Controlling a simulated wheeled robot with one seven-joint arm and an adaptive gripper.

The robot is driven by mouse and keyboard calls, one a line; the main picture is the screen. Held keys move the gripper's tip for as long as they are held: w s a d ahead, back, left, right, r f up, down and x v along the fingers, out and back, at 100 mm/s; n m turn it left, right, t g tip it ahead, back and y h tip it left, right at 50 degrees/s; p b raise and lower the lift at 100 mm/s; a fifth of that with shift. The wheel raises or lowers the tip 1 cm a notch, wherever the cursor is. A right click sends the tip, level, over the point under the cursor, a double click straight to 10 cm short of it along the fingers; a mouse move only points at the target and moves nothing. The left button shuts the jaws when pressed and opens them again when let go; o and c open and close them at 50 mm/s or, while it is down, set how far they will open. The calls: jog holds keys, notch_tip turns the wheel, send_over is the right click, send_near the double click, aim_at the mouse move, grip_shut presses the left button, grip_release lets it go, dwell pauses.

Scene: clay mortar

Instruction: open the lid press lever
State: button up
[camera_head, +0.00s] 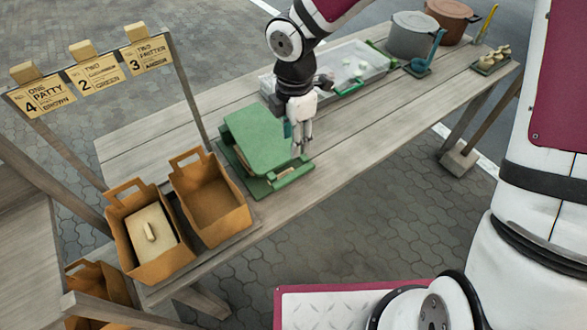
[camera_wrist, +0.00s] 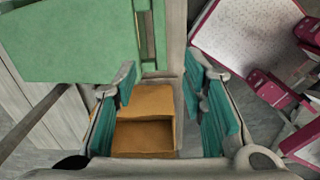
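The green press (camera_head: 257,137) stands on the wooden table, with its flat lid plate over a green base frame (camera_head: 284,181). I cannot tell how far the lid is raised, and I cannot clearly pick out a separate lever. My gripper (camera_head: 300,146) points down at the right side of the press, close to the lid's edge; contact is unclear. In the wrist view the green lid (camera_wrist: 70,42) fills the upper left. The teal-padded fingers (camera_wrist: 164,92) are spread apart with nothing held between them. A narrow green part (camera_wrist: 148,30) of the press shows beyond them.
Two brown bags (camera_head: 212,202) stand at the table's left end, one holding a pale lidded block (camera_head: 150,233). A bag (camera_wrist: 143,118) shows beyond my fingers. A clear tray (camera_head: 350,68), grey pot (camera_head: 411,36) and brown pot (camera_head: 452,17) stand right. Order cards (camera_head: 95,75) hang left.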

aim_at(294, 174)
jog(key=shift+n, duration=0.4)
notch_tip(294, 174, down, 13)
jog(key=shift+f, duration=0.2)
grip_shut()
